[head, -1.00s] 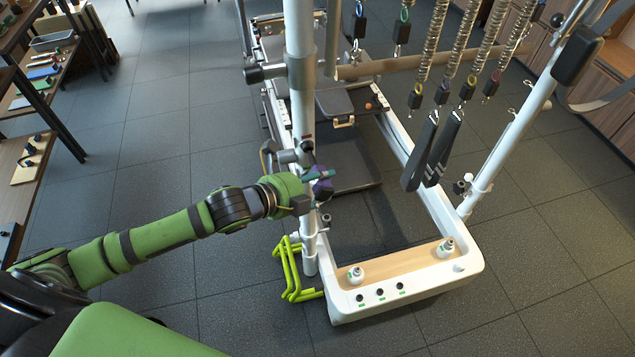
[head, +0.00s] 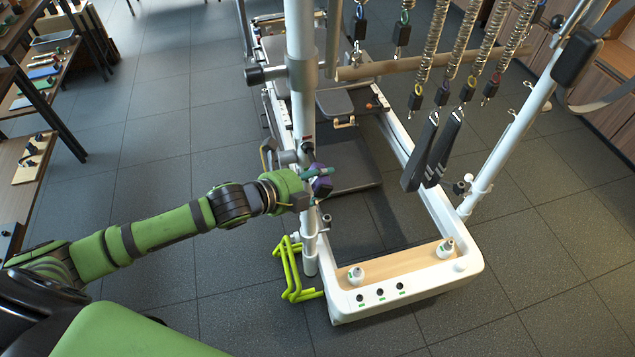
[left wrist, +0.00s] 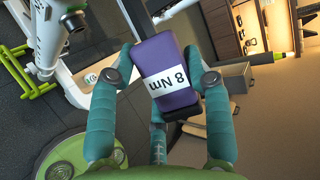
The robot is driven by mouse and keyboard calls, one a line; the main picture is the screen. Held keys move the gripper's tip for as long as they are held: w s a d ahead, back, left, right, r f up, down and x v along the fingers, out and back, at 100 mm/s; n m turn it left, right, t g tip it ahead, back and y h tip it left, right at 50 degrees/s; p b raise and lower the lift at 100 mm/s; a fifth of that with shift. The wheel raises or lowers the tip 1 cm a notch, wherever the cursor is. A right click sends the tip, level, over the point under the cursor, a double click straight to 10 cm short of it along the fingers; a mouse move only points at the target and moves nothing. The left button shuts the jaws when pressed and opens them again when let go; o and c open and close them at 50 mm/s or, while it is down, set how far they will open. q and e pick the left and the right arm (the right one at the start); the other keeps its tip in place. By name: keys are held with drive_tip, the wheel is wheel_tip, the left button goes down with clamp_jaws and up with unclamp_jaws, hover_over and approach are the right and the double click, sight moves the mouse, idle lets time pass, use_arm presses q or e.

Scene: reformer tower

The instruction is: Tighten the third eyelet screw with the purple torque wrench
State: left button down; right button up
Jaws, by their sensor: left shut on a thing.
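My left gripper (head: 312,185) is shut on the purple torque wrench (head: 322,187), beside the white upright post (head: 303,120) of the tower. The wrench's working end is hidden. I cannot make out which eyelet screw is the third one, nor whether the wrench touches any screw. My right gripper is not in view.
The white reformer frame (head: 345,309) stands ahead, with a wooden board at its near end. Springs (head: 432,40) and black straps (head: 442,150) hang at the right. A yellow-green stand (head: 291,270) is at the post's foot. Shelves (head: 22,150) are at the left; floor between is clear.

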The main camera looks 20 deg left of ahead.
use_arm(q)
drive_tip(key=shift+w+a, duration=0.25)
drive_tip(key=shift+w, duration=0.15)
idle(0.6)
drive_tip(key=shift+r, duration=0.1)
drive_tip(key=shift+r+p, duration=0.1)
drive_tip(key=shift+p, duration=0.6)
drive_tip(key=shift+w+a+r+m+g+y+p, duration=0.15)
drive_tip(key=shift+g+y+p, duration=0.25)
drive_tip(key=shift+p, duration=0.8)
drive_tip(key=shift+m+g+y+p, duration=0.15)
drive_tip(key=shift+g+y+p, duration=0.2)
drive_tip(key=shift+p, duration=0.85)
